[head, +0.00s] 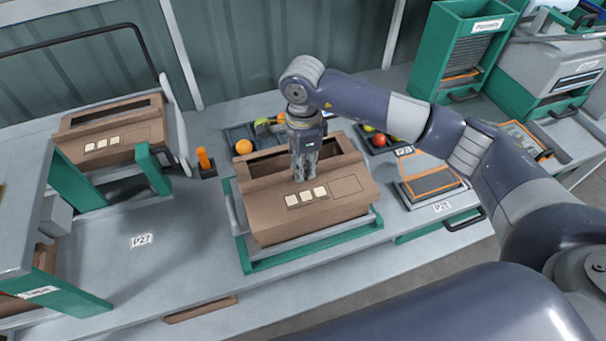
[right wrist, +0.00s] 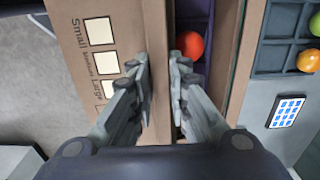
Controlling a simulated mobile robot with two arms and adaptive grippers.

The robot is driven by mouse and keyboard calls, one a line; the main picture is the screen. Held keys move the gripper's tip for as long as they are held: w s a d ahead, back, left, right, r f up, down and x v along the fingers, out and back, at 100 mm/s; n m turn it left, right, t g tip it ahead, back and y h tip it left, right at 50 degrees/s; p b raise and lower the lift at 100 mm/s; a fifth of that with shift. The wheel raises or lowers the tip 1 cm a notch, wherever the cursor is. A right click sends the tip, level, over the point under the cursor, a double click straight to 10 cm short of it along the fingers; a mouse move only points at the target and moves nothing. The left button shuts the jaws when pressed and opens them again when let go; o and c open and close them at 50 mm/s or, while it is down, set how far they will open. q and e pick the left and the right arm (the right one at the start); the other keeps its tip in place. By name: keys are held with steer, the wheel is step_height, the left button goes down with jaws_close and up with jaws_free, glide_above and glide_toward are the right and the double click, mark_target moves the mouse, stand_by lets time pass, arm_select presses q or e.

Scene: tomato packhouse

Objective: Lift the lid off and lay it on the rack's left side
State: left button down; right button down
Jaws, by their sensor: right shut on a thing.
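A brown cardboard box with a lid (head: 264,198) sits in the middle of the bench in a green and grey frame (head: 318,249). The lid has a long opening at the back and a panel with three pale squares. My right gripper (head: 302,174) points down and is shut on the lid's edge beside the opening. In the right wrist view the fingers (right wrist: 162,68) straddle this edge of the lid (right wrist: 133,30). A red tomato (right wrist: 190,44) shows through the opening in a purple insert. I cannot tell whether the lid is raised. My left gripper is out of view.
Divided trays with tomatoes stand behind the box at left (head: 238,133) and right. A similar box (head: 112,128) stands at the left with green posts near it. An orange upright item (head: 204,159) is between them. The bench around label P27 (head: 142,240) is clear.

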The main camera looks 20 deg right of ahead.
step_height(320, 180, up, 7)
steer(key=shift+r+b, duration=0.1)
steer(key=shift+b, duration=0.9)
step_height(320, 180, up, 7)
steer(key=p, duration=0.2)
steer(key=shift+p, duration=0.3)
